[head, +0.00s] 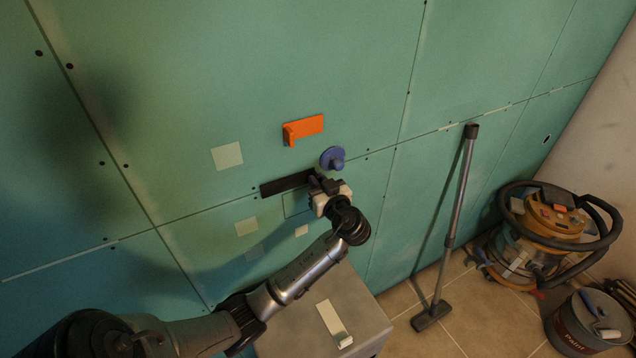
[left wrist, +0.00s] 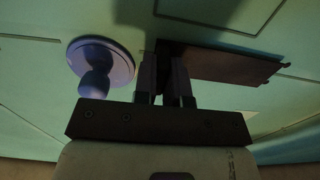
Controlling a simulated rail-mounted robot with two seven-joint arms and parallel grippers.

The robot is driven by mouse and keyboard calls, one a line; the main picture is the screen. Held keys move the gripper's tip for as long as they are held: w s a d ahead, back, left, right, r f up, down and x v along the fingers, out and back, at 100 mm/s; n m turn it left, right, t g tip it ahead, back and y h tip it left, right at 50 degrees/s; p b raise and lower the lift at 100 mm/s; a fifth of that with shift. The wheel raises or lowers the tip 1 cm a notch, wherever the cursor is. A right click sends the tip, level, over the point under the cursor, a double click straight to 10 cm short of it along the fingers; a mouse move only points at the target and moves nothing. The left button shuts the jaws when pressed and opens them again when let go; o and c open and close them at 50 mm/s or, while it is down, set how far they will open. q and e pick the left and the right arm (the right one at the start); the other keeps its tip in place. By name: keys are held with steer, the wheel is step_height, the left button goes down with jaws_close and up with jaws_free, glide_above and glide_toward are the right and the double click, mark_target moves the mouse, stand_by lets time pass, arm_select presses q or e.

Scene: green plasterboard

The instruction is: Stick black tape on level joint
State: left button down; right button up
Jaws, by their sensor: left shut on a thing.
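The black tape (head: 282,184) is a dark flat strip on the green plasterboard wall. In the head view it lines up with the level joint (head: 208,209), covering a stretch of it. My left gripper (head: 317,181) is shut on the tape's right end. In the left wrist view the tape (left wrist: 228,66) reaches right from the fingers (left wrist: 165,78). I cannot tell whether the whole strip touches the board. My right gripper is in neither view.
A blue round knob (head: 332,158) sits on the wall close beside my left gripper, with an orange bracket (head: 303,130) above. Below stands a grey box (head: 300,325) with a pale tool (head: 334,324) on it. A vacuum cleaner (head: 545,228) and paint bucket (head: 588,322) are at right.

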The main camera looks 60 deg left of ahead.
arm_select(q)
steer(key=c, duration=1.1)
jaws_free()
steer(key=s+d+b, duration=0.1)
steer(key=d+b, duration=0.1)
steer(key=d, duration=1.1)
steer(key=shift+s+d, duration=0.25)
steer(key=shift+d, duration=0.15)
